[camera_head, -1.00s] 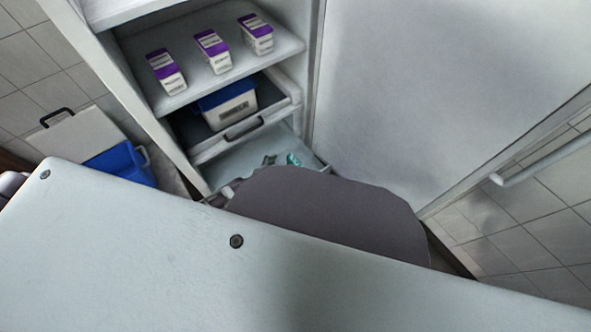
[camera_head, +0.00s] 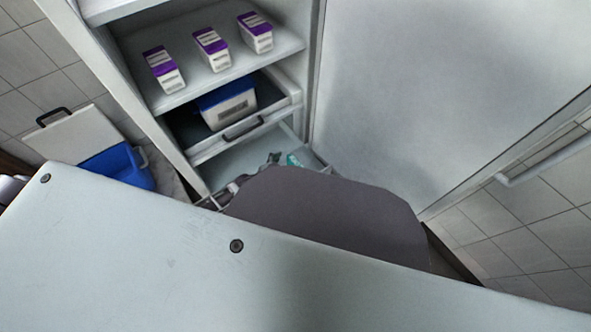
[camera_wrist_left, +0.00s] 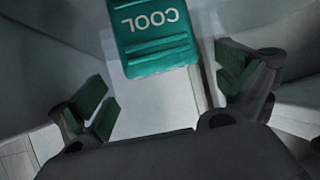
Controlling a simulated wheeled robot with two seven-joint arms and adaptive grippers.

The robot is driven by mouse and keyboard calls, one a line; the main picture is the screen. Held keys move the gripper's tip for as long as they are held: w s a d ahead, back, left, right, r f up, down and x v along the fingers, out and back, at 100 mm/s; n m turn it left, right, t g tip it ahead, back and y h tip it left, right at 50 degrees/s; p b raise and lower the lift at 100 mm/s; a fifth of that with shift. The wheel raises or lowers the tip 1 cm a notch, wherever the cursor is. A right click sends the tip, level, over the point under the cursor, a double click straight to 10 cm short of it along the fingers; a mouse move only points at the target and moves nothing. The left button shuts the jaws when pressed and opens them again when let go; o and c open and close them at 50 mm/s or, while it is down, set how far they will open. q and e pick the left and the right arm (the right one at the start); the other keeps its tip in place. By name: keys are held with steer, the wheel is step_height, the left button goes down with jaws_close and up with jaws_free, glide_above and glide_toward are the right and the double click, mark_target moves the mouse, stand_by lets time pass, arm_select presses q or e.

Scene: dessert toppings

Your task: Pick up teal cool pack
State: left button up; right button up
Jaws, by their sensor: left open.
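The teal cool pack (camera_wrist_left: 155,40) lies in the left wrist view at the top middle, with "COOL" on it upside down. My left gripper (camera_wrist_left: 168,92) is open, its two green-padded fingers apart to the left and right of the pack's near end. The gripper is empty. In the head view a small teal part of the cool pack (camera_head: 293,160) shows in the lowest drawer, and the tip of my left gripper (camera_head: 273,158) is beside it, mostly hidden. My right gripper is not in view.
The open lower drawer (camera_head: 232,162) has walls close around the gripper. Above it stand a blue-lidded box (camera_head: 230,105) on a pulled-out tray and purple-topped cartons (camera_head: 212,50) on a shelf. A blue cooler (camera_head: 120,165) with an open lid is at the left. The cabinet door stands open at the right.

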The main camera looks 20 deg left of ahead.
mark_target(296, 162)
arm_select(q)
steer(key=shift+b+x, duration=0.7)
steer(key=shift+x, duration=0.4)
steer(key=shift+b+x, duration=0.55)
steer(key=shift+x, duration=0.45)
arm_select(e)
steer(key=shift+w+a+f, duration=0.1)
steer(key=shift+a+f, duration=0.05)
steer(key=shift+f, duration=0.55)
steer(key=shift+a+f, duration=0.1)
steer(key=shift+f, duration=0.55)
arm_select(q)
steer(key=shift+w+a+r, duration=0.1)
steer(key=c, duration=1.5)
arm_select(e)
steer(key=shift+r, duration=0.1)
arm_select(q)
steer(key=shift+r, duration=0.25)
steer(key=shift+r+p, duration=2.45)
steer(key=shift+r, duration=2.15)
steer(key=shift+r+p, duration=0.2)
steer(key=shift+p, duration=0.1)
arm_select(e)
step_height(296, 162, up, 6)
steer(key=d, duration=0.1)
